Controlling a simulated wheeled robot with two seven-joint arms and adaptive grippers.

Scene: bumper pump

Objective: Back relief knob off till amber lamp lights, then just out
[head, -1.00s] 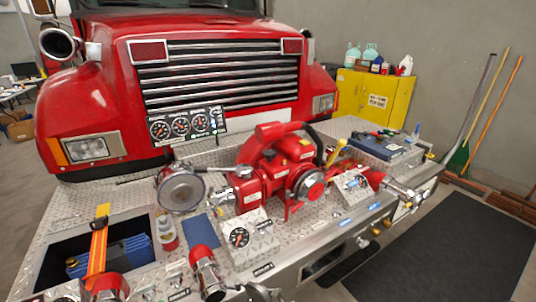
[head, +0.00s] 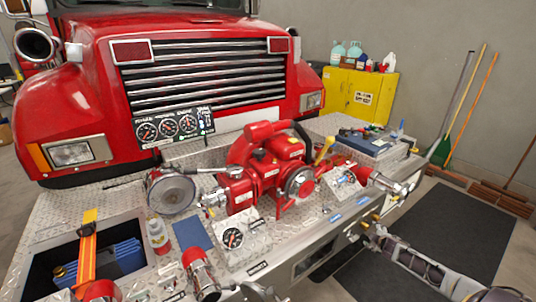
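The red pump (head: 268,165) sits on the diamond-plate bumper deck in the head view. A small panel (head: 347,180) with a dial stands at its right; I cannot make out which part is the relief knob. The gauge panel (head: 173,126) stands behind the pump with several round gauges and small indicators at its right end. A green spot shows there; I see no clear amber light. My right gripper (head: 378,238) is at the bumper's front edge, below and right of the small panel, apart from it. Its fingers are too small to judge. My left gripper is out of view.
A yellow-handled lever (head: 325,150) rises beside the pump. A chrome-tipped outlet (head: 388,185) juts right. A blue case (head: 364,142) lies on the deck's far right. Brass fittings line the bumper front. A dark mat (head: 450,225) covers the floor at right.

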